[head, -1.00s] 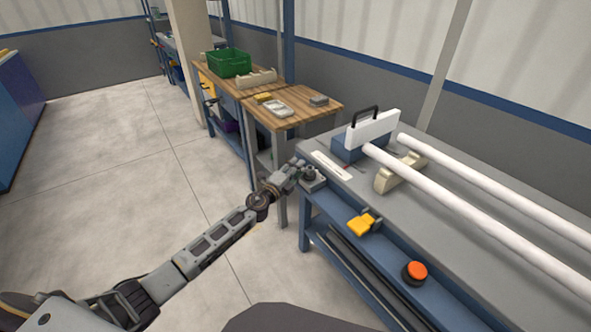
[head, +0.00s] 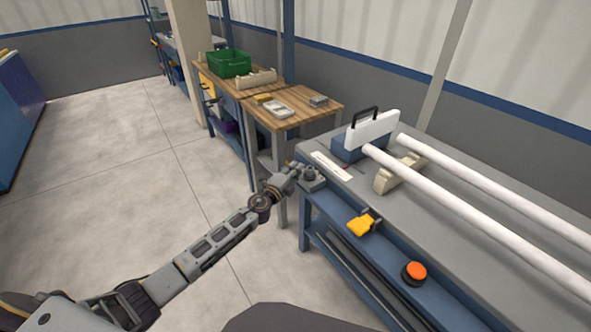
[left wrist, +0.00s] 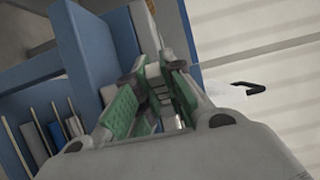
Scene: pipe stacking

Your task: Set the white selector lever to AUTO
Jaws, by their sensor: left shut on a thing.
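The selector (head: 312,179) is a small dark grey block with a round knob on the near left corner of the grey workbench. My left gripper (head: 297,168) is at its left side, low and close against it. In the left wrist view the green-padded fingers (left wrist: 155,88) are closed around a narrow pale piece, which appears to be the white selector lever (left wrist: 154,78). The fingers hide most of the lever, and its setting and any AUTO marking cannot be read. My right gripper is not in view.
Two white pipes (head: 470,208) lie over a beige cradle (head: 399,174) on the workbench. A white plate with a black handle (head: 372,132) stands behind. A yellow part (head: 361,225) and a red-orange button (head: 414,272) are on the front edge. A wooden table (head: 300,112) stands beyond.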

